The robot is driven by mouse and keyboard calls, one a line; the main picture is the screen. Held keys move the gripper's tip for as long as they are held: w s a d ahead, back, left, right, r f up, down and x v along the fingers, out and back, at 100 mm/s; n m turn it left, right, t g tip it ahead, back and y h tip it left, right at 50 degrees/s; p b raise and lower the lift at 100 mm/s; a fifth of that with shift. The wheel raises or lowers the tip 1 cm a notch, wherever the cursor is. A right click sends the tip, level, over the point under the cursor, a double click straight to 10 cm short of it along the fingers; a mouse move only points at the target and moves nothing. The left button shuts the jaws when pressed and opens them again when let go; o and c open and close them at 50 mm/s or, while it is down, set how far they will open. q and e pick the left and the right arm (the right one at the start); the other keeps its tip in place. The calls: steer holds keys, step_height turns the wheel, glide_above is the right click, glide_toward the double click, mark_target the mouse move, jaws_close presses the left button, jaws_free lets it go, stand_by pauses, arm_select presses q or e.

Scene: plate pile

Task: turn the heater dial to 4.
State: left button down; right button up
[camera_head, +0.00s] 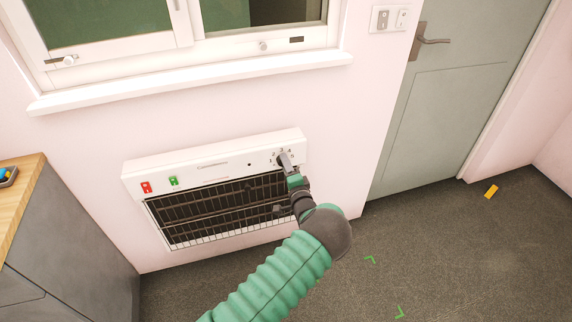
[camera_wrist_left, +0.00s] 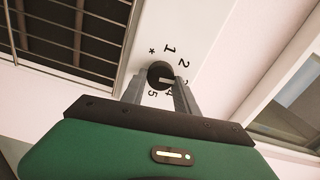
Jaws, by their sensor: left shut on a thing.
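A white wall heater (camera_head: 219,166) is mounted low on the pink wall, with a dark grille below its control panel. Its dark round dial (camera_wrist_left: 159,72) is at the panel's right end, with printed marks around it. In the left wrist view 1, 2, 4, 5 and a star show; a finger seems to cover the 3. A pale line on the dial appears to point between 2 and 4, but the exact setting is hard to tell. My left gripper (camera_head: 286,163) is shut on the dial, one finger on each side, as the left wrist view (camera_wrist_left: 164,84) shows. My right gripper is not in view.
A red switch (camera_head: 146,187) and a green switch (camera_head: 173,181) sit at the panel's left. A window sill (camera_head: 190,84) juts out above the heater. A grey cabinet (camera_head: 75,235) stands at left, a door (camera_head: 445,110) at right. The carpet ahead of the door is mostly clear.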

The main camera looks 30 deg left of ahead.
arm_select(q)
steer(key=shift+f+m, duration=0.1)
steer(key=shift+m, duration=5)
steer(key=c, duration=1.3)
jaws_free()
steer(key=o, duration=0.4)
steer(key=shift+w+a+f, duration=0.1)
steer(key=shift+f, duration=0.1)
